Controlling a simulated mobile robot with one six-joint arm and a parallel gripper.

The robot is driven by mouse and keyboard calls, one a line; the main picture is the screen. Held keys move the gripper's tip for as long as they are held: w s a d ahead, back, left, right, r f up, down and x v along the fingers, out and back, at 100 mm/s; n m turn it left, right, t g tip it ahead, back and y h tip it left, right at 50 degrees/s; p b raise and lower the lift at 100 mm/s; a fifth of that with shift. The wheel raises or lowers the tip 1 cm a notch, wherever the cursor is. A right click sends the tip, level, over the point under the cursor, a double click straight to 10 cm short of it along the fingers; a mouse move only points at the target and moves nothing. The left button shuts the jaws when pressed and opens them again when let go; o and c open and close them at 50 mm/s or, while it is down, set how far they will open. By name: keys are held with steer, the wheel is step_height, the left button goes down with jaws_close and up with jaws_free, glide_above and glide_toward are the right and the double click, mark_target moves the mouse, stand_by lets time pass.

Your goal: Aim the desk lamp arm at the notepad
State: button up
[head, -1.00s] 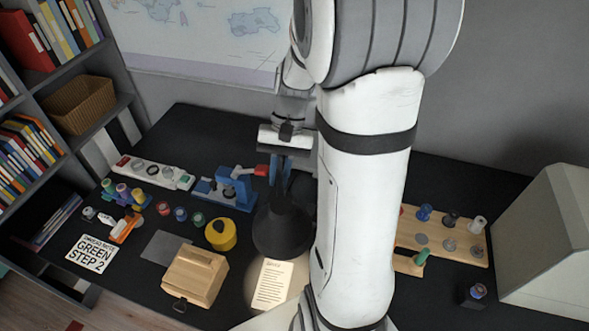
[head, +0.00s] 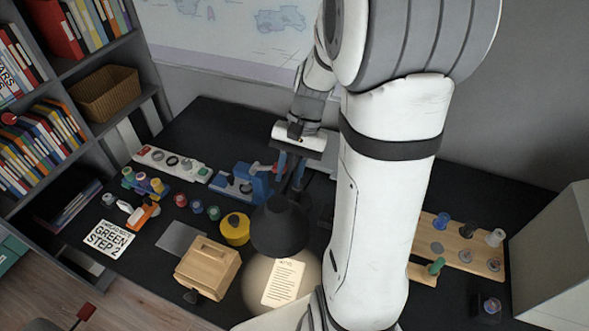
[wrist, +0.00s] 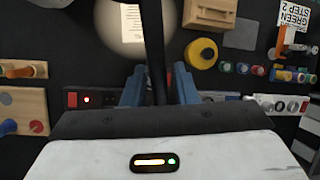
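The black desk lamp's shade (head: 280,228) hangs over the desk, and its round pool of light lies on the notepad (head: 283,283). The notepad is a pale sheet with lines of text; it also shows in the wrist view (wrist: 131,22), cut by the top edge. My gripper (head: 290,172) is behind and above the shade. In the wrist view, its blue fingers (wrist: 158,84) stand apart on either side of the dark lamp arm (wrist: 154,45). A gap shows on the right of the lamp arm; the left finger is close to it.
A wooden box (head: 208,267) and a yellow round object (head: 235,228) stand left of the shade. A blue device (head: 243,184) stands near my gripper. A wooden peg board (head: 455,246) lies at right. A "GREEN STEP 2" card (head: 108,240) lies at left.

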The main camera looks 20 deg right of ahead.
steer(key=shift+o, duration=0.6)
steer(key=shift+r, duration=0.1)
steer(key=v, duration=0.7)
steer(key=shift+r+b, duration=0.3)
steer(key=shift+d, duration=0.1)
